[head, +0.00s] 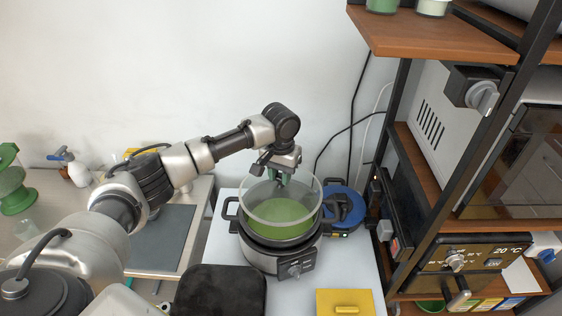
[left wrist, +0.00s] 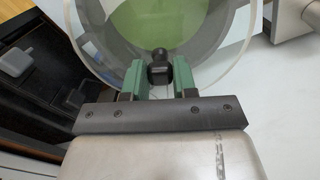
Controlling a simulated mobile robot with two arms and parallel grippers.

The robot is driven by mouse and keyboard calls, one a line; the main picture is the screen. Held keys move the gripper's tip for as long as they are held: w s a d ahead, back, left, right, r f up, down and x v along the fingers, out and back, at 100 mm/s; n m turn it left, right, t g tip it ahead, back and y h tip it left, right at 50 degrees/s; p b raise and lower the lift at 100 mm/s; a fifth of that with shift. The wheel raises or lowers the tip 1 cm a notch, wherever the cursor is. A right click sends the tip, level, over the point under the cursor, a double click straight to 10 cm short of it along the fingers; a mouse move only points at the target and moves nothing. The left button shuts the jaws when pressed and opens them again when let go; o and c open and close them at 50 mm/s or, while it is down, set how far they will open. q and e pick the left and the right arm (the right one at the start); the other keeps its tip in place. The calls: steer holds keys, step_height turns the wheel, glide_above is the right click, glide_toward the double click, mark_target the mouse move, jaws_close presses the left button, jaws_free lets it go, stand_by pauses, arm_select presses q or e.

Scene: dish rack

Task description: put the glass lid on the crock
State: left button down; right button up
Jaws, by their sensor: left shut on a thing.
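The crock (head: 262,258) is a dark and grey round pot with side handles and a front knob, standing on the white tabletop. Green content shows inside it. The glass lid (head: 249,208) is a clear disc with a pale rim, seen over the crock's mouth. My left gripper (head: 281,182) is above the crock, shut on the lid's black knob. In the left wrist view, the green fingers (left wrist: 159,78) hold the knob from both sides, and the clear lid (left wrist: 88,42) spreads around it with green beneath. I cannot tell whether the lid's rim touches the crock. My right gripper is not in view.
A blue round thing (head: 347,205) stands close behind the crock on the right. A shelf unit (head: 440,38) with appliances rises at the right. A dark rounded thing (head: 220,292) and a yellow thing (head: 345,296) lie in front. Some white tabletop (head: 354,265) is bare.

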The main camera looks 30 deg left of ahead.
mark_target(280, 189)
arm_select(q)
steer(key=shift+s+d+r, duration=0.45)
steer(key=shift+s+r, duration=0.05)
steer(key=shift+s, duration=0.3)
steer(key=shift+w+a+f, duration=0.15)
steer(key=shift+w+f, duration=0.05)
steer(key=shift+f, duration=0.1)
steer(key=shift+w+f, duration=0.1)
steer(key=shift+f, duration=0.8)
steer(key=shift+f+b, duration=0.35)
steer(key=shift+f, duration=0.9)
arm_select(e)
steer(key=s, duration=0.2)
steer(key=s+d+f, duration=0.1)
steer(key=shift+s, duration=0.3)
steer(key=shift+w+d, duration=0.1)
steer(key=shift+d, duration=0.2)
arm_select(q)
steer(key=shift+f, duration=0.6)
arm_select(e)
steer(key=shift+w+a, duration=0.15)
